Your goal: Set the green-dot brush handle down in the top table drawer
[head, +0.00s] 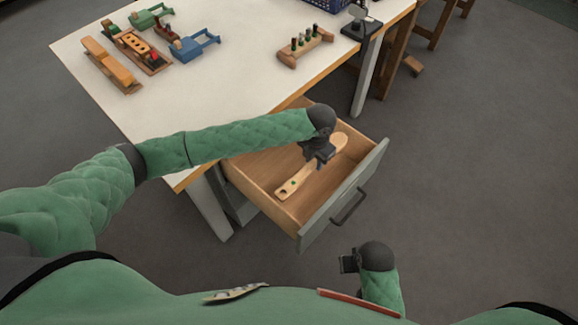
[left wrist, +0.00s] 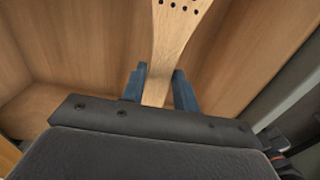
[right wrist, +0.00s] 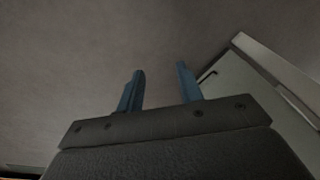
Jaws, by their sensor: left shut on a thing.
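The white table (head: 215,85) bears wooden blocks and fixtures (head: 140,48), blue and green clamps (head: 194,44), a small rack (head: 305,46) with several pegs, and a blue crate (head: 325,3). The drawer front (head: 345,196) with its dark handle faces open floor.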

